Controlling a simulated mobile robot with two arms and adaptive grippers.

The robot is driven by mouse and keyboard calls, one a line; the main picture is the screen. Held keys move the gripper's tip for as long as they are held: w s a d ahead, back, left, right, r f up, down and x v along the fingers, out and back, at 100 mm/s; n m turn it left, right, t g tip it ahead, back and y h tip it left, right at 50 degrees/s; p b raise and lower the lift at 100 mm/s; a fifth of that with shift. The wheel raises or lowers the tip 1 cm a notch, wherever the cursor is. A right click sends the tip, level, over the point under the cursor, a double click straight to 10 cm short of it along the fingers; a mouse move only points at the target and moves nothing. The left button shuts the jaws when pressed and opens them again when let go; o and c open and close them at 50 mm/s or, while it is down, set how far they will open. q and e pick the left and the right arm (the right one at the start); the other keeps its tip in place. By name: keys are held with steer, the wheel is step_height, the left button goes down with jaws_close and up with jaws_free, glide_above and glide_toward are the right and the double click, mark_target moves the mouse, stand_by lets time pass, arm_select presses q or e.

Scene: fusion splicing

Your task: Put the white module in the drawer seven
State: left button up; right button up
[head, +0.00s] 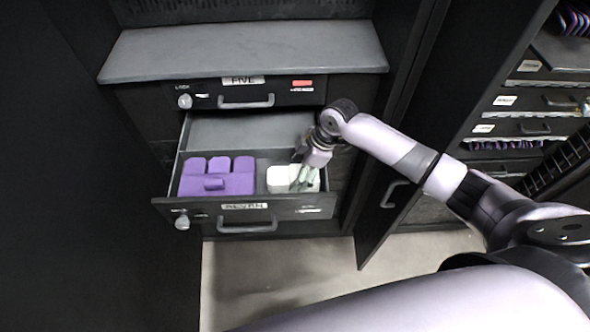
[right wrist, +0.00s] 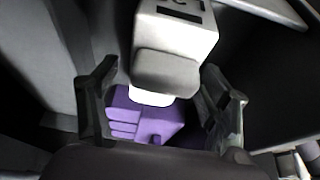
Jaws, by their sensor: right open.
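The drawer marked seven (head: 245,212) is pulled out, its front facing me. The white module (head: 280,178) sits inside it at the front right. My right gripper (head: 303,181) reaches down into the drawer at the white module and partly hides it. In the right wrist view the white module (right wrist: 165,72) shows between the two spread fingers of my right gripper (right wrist: 160,80). The fingers look apart from its sides. My left gripper is not in view.
A purple module (head: 215,178) fills the drawer's left side, beside the white one; it also shows in the right wrist view (right wrist: 140,118). Drawer five (head: 246,95) above is shut, under a grey shelf (head: 240,52). An open cabinet door (head: 390,200) stands at the right.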

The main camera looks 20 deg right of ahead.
steer(key=p+v, duration=0.7)
steer(key=v, duration=0.2)
steer(key=shift+s, duration=0.1)
stand_by(0.3)
